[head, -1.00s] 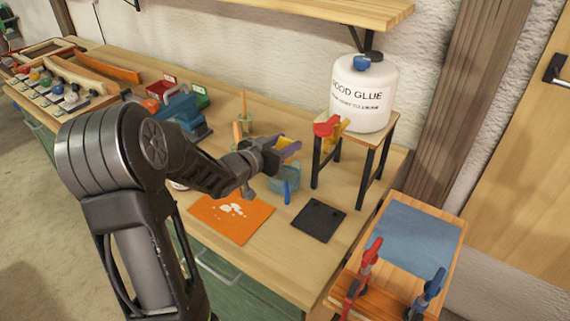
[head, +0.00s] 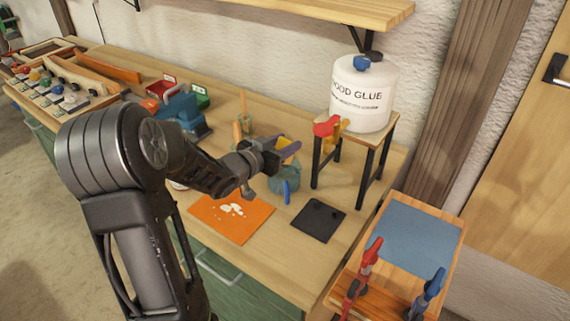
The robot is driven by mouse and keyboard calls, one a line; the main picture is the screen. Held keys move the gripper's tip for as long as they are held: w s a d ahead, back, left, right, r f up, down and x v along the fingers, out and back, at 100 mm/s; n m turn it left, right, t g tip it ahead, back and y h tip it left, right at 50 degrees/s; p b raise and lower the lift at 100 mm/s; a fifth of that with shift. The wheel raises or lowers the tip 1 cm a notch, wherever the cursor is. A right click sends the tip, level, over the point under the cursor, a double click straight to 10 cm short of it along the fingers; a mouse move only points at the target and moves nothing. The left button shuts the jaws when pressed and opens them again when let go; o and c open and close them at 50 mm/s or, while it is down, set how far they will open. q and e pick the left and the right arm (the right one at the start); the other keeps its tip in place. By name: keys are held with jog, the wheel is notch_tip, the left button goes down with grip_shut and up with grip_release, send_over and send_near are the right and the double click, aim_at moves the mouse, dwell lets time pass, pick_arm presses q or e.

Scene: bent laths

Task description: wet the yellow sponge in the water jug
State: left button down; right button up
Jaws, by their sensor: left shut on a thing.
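My left gripper (head: 282,147) is shut on the yellow sponge (head: 290,154), which shows only in part between the fingers. The gripper and sponge are over the water jug (head: 284,182), a bluish see-through vessel with a blue handle, on the workbench. The sponge's lower edge overlaps the jug's mouth in the picture; I cannot tell whether it touches the water. My right gripper is not in view.
An orange sheet (head: 228,222) and a dark pad (head: 318,222) lie in front. A blue tool (head: 184,112) sits behind my arm.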

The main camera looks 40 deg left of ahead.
aim_at(285, 139)
pick_arm(q)
jog(key=shift+r, duration=0.1)
jog(key=shift+r+p, duration=1.5)
jog(key=shift+r, duration=0.5)
jog(key=shift+f, duration=0.1)
